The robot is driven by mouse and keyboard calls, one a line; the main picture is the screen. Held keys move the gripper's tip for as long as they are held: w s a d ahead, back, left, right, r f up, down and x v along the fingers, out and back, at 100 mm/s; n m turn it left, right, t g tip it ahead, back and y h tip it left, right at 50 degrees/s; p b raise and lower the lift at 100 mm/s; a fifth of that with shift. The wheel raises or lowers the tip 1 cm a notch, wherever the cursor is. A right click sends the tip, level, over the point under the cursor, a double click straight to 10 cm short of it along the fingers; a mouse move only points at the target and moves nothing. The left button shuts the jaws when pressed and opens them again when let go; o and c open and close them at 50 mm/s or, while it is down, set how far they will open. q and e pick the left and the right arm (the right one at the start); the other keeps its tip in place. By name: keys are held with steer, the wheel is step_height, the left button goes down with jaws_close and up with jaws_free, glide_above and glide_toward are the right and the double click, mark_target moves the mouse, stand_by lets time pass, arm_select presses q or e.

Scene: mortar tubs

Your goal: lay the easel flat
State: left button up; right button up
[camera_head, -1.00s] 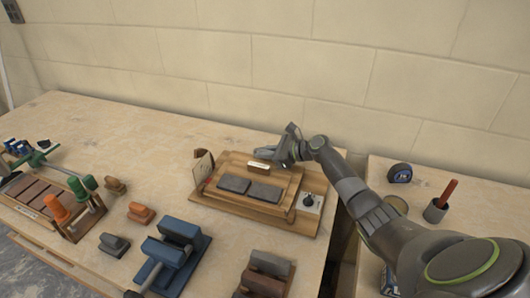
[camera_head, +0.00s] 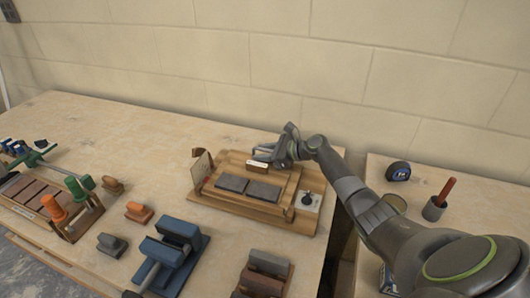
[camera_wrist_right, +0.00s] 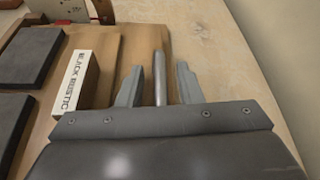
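The easel is a stepped wooden board (camera_head: 229,198) on a wooden base (camera_head: 215,204), with two dark grey slabs (camera_head: 231,184) on it. Its exact tilt is hard to judge. A small pale block (camera_head: 257,165) lettered "BLACK RUSTIC" sits at its back edge and shows large in the right wrist view (camera_wrist_right: 76,84). My right gripper (camera_head: 266,153) is at the board's back right corner. In the right wrist view its fingers (camera_wrist_right: 159,84) are open on either side of an upright-looking metal rod (camera_wrist_right: 160,75), with gaps on both sides. My left gripper is not in view.
A small panel with a black knob (camera_head: 308,199) is at the base's right end. Blue (camera_head: 174,252), orange and green tools lie left and in front. A second table with a tape measure (camera_head: 398,171) is right.

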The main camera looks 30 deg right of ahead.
steer(key=b+v, duration=0.1)
steer(key=v, duration=1.6)
steer(key=shift+s, duration=0.2)
steer(key=shift+d+r, duration=0.1)
